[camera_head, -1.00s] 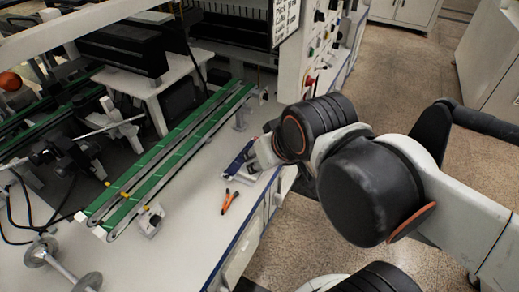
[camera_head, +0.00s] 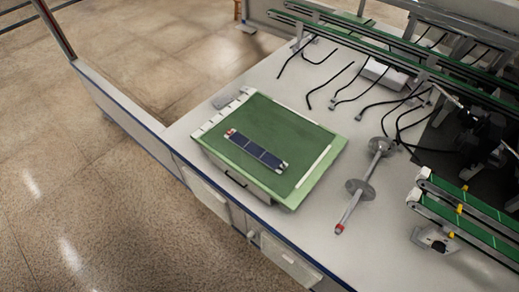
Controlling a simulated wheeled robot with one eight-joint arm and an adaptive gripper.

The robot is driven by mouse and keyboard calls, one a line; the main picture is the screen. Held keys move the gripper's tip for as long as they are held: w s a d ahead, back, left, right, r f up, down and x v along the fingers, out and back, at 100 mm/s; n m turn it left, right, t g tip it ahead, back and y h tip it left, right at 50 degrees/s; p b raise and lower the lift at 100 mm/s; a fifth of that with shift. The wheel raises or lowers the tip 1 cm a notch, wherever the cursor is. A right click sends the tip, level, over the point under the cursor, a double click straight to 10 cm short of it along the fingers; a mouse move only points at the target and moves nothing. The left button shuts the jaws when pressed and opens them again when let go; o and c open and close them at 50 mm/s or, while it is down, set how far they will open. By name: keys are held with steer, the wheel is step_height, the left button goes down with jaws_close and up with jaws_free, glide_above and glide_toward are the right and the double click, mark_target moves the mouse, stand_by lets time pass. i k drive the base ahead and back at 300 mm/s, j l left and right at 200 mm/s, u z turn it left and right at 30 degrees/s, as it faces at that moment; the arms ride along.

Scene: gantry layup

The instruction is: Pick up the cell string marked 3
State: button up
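A dark blue cell string (camera_head: 256,150) with pale and reddish ends lies flat and slantwise on a green mat (camera_head: 285,122). The mat tops a low white block (camera_head: 247,180) on the bench. No number can be read on the string, so I cannot tell whether it is the one marked 3. My gripper and arm are outside the view.
The white bench (camera_head: 335,200) has its front edge running along the lower left. A spindle with two discs (camera_head: 370,168), black cables (camera_head: 345,85) and green conveyor belts (camera_head: 470,207) lie to the right and back. Open floor (camera_head: 70,200) is at the left.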

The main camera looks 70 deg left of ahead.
mark_target(277, 164)
steer(key=u, duration=2.6)
steer(key=i+j+z, duration=0.1)
steer(key=z, duration=1.4)
steer(key=j+z, duration=0.6)
steer(key=j, duration=0.2)
steer(key=k+j+z, duration=0.1)
steer(key=j+z, duration=0.2)
steer(key=k+j+z, duration=0.1)
steer(key=j+z, duration=0.2)
steer(key=j, duration=0.15)
steer(key=k+j+z, duration=0.35)
steer(key=j+z, duration=0.2)
steer(key=j, duration=0.15)
steer(key=k+j, duration=0.4)
steer(key=j, duration=0.15)
steer(key=k+j, duration=0.35)
steer(key=j, duration=0.2)
steer(key=j+z, duration=0.05)
